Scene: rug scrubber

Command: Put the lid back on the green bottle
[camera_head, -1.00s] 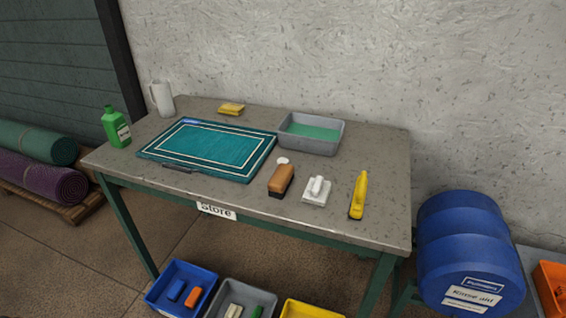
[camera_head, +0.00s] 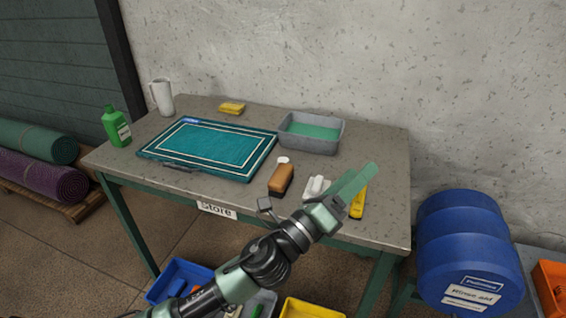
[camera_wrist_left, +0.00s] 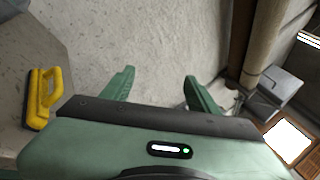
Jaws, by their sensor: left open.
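The green bottle (camera_head: 116,127) stands upright at the left end of the table, with a pale label on its side. A small white round piece (camera_head: 283,160) lies on the table behind the brown brush; it may be the lid, but it is too small to tell. My left gripper (camera_head: 356,181) is over the table's right part, above the yellow-handled tool and far from the bottle. In the left wrist view its two green fingers (camera_wrist_left: 158,78) are apart with nothing between them. My right gripper is not in view.
A teal mat (camera_head: 215,150) covers the table's middle. Around it are a grey tray (camera_head: 337,137), white jug (camera_head: 161,98), yellow sponge (camera_head: 231,108), brown brush (camera_head: 280,181), white scrubber (camera_head: 315,187) and yellow-handled tool (camera_head: 358,203), also in the wrist view (camera_wrist_left: 42,97).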

